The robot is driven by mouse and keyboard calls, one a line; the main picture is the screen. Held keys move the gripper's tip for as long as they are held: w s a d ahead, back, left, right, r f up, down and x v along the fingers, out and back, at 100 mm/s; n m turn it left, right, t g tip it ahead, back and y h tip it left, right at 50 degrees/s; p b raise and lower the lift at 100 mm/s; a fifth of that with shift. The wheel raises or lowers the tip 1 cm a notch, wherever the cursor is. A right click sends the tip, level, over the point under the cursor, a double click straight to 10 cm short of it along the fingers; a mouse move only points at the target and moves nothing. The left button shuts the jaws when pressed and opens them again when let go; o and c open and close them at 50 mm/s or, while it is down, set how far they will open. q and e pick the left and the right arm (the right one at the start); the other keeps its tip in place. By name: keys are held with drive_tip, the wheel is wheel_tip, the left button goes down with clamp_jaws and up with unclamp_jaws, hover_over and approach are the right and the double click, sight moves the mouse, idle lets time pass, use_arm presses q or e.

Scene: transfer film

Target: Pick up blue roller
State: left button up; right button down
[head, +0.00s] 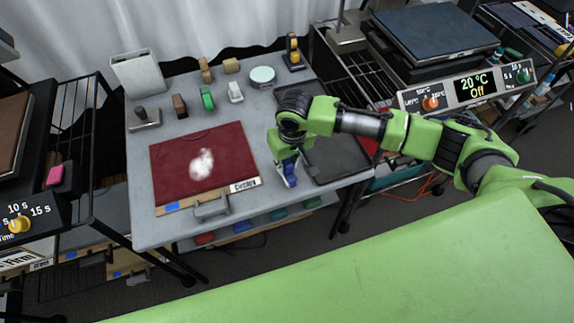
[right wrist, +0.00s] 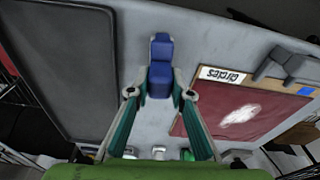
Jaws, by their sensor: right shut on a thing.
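The blue roller (head: 289,169) is on the grey table, between the red screen and the dark tray. It also shows in the right wrist view (right wrist: 160,60), upright in the picture. My right gripper (head: 286,158) points down at it, with its fingertips (right wrist: 160,95) closed on the two sides of the roller's lower part. In the head view the gripper and wrist hide part of the roller. Whether it touches the table cannot be told. My left gripper is in neither view.
The red screen (head: 225,150), with a white patch and a "Circles" label, lies left of the roller. A dark tray (head: 335,158) lies to the right. Several small tools and a round pale tin (head: 262,77) stand along the back. A grey-handled clamp (head: 211,208) is at the front.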

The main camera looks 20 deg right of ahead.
drive_tip(key=shift+r, duration=0.35)
wheel_tip(320, 180, up, 2)
drive_tip(key=shift+r+b, duration=0.2)
drive_tip(key=shift+b, duration=0.25)
drive_tip(key=s+r, duration=0.9)
drive_tip(key=s, duration=0.5)
drive_tip(key=shift+a+r+b, duration=0.25)
drive_tip(key=shift+r+b, duration=0.15)
